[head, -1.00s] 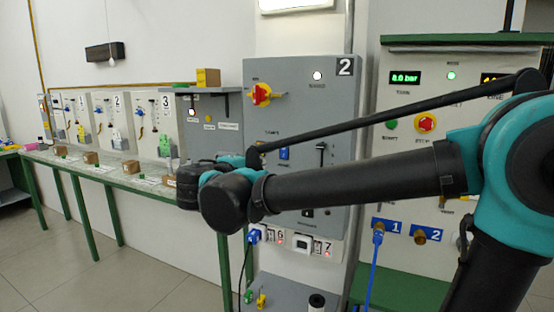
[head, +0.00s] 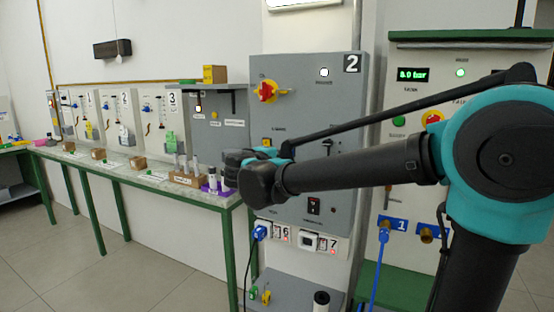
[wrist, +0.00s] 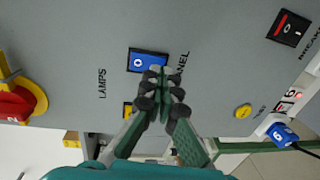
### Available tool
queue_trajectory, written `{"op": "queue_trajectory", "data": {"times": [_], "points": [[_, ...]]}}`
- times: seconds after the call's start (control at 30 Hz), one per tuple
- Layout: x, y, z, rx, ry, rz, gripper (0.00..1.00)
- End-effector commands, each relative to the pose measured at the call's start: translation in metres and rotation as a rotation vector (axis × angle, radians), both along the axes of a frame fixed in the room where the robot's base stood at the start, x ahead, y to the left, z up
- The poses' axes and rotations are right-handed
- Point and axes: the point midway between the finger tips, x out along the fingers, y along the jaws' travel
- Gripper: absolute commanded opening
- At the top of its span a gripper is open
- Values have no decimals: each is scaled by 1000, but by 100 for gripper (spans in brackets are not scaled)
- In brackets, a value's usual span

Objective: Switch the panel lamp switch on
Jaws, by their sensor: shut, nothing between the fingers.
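The panel lamp switch is a blue rocker (wrist: 148,61) in a dark frame. In the wrist view it sits on the grey cabinet face (wrist: 215,75), between the LAMPS and PANEL lettering. My gripper (wrist: 163,78) is shut and empty. Its fingertips overlap the switch's lower right edge in that view; I cannot tell whether they touch it. A second, yellow switch (wrist: 127,109) is partly hidden beside my left finger.
A red-and-yellow rotary knob (wrist: 20,103) is at left in the wrist view. A black breaker switch (wrist: 288,27) and a yellow knob (wrist: 243,111) are at right. Blue plug (wrist: 281,134) sits at lower right. A rack of rods (head: 187,180) stands on the bench left of the cabinet.

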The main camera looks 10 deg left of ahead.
Motion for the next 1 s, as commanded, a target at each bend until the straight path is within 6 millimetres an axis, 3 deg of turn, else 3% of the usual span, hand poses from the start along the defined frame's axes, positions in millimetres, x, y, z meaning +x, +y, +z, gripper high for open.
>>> {"op": "queue_trajectory", "data": {"times": [0.2,1.0], "points": [[13,-5,-2,0,0,0,0],[21,-8,-5,0,0,0,0]]}}
